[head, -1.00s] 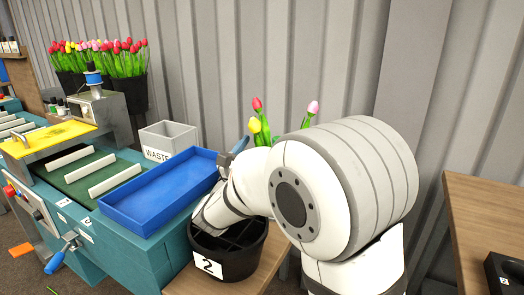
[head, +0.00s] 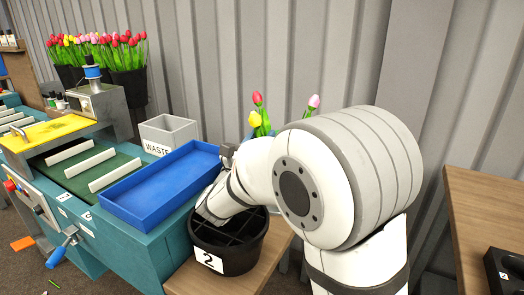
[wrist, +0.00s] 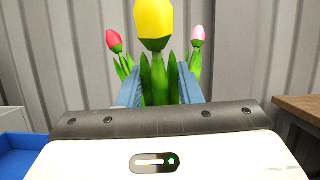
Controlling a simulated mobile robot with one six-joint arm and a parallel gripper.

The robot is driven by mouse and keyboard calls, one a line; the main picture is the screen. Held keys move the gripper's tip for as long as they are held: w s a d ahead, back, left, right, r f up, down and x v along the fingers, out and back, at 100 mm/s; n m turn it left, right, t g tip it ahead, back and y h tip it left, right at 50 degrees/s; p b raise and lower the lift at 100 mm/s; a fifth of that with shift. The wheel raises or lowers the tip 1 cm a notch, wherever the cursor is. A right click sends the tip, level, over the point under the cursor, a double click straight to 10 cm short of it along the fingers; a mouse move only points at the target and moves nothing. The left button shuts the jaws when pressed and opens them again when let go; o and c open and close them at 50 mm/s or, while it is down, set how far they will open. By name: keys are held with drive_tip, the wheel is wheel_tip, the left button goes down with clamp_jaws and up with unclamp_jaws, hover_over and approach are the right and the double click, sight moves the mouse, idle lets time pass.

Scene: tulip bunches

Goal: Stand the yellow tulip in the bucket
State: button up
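The yellow tulip (head: 255,119) stands upright behind my arm in the head view. In the wrist view the yellow tulip (wrist: 155,20) rises in front of my gripper (wrist: 160,80), its stem and leaves between the two blue fingers. Gaps show between the fingers and the stem, so the gripper looks open around it. The foot of the stem is hidden. The black bucket (head: 216,255), marked 2 and divided by a grid, stands on a wooden stand below my arm, which covers part of its rim. I see no flower in its visible compartments.
A red tulip (head: 257,99) and a pink tulip (head: 314,101) stand close by the yellow one. A blue tray (head: 140,214) and a grey waste bin (head: 168,134) are left of the bucket. A wooden table (head: 480,205) is at right, and a corrugated wall (head: 230,50) is behind.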

sight(252, 118)
drive_tip(key=c, duration=0.5)
drive_tip(key=shift+r, duration=0.15)
drive_tip(key=shift+s+a+r+p, duration=0.3)
drive_tip(key=shift+r+p, duration=0.55)
drive_tip(key=shift+r, duration=0.2)
drive_tip(key=shift+s+a+r+p, duration=0.25)
drive_tip(key=shift+s+r+p, duration=0.1)
drive_tip(key=shift+r+p, duration=0.6)
drive_tip(key=shift+s+a+r+p, duration=0.3)
drive_tip(key=shift+r+p, duration=0.4)
drive_tip(key=shift+r, duration=0.5)
drive_tip(key=shift+r, duration=0.15)
wheel_tip(252, 118, up, 8)
drive_tip(key=p, duration=0.5)
drive_tip(key=shift+s+a+f+p, duration=0.25)
drive_tip(key=shift+s+a+p, duration=0.05)
drive_tip(key=shift+s+p, duration=0.1)
